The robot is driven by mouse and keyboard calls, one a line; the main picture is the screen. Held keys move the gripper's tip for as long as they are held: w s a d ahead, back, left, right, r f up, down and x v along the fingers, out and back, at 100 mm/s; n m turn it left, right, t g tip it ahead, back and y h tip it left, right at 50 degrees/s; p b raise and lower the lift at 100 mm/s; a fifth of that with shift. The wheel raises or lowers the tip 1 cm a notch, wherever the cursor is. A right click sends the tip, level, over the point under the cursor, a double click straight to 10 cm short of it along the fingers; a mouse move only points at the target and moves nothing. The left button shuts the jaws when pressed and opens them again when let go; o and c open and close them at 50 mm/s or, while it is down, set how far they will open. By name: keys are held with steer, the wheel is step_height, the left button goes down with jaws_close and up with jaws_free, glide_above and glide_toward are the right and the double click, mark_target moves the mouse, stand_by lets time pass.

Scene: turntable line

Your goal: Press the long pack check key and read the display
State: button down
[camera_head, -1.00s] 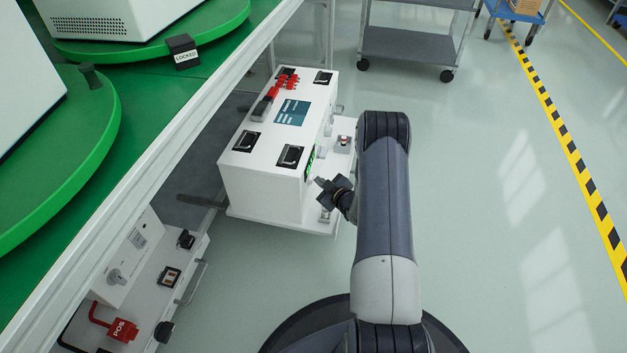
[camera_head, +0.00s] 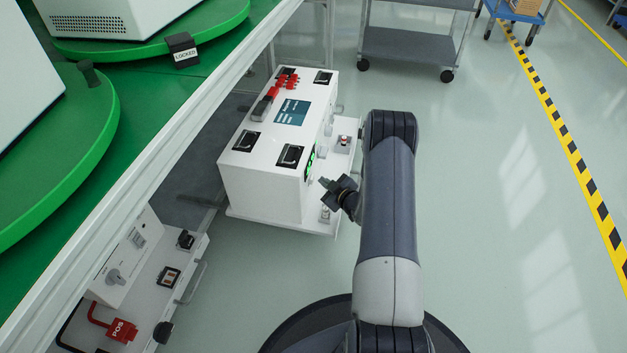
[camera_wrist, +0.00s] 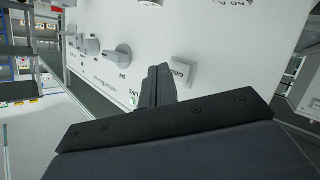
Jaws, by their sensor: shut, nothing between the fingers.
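The long pack (camera_head: 262,190) is a white box on a pull-out tray below the green bench, with black handles, red parts and a blue label on top. A lit green display (camera_head: 310,162) shows on its right side; its reading is too small and oblique to make out. My gripper (camera_head: 325,183) is shut and empty, beside that side face with a small gap. In the wrist view the closed fingers (camera_wrist: 160,72) point at the white panel (camera_wrist: 215,45). A small pale key (camera_wrist: 182,73) with lettering sits just right of the fingertips, and a grey rotary knob (camera_wrist: 115,55) is left of them.
A second white unit (camera_head: 125,265) with a red POS part (camera_head: 121,330) stands at lower left. The green bench (camera_head: 160,85) with turntables and a LOCKED block (camera_head: 183,49) is above.

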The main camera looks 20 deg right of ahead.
steer(key=shift+s+d+b, duration=0.15)
steer(key=shift+s+d, duration=0.55)
steer(key=shift+d, duration=0.35)
steer(key=shift+s+d+b, duration=0.15)
steer(key=shift+s+d, duration=0.55)
steer(key=shift+d, duration=0.35)
steer(key=shift+a, duration=0.1)
steer(key=s+d+p, duration=0.2)
steer(key=d, duration=0.1)
steer(key=shift+d, duration=0.15)
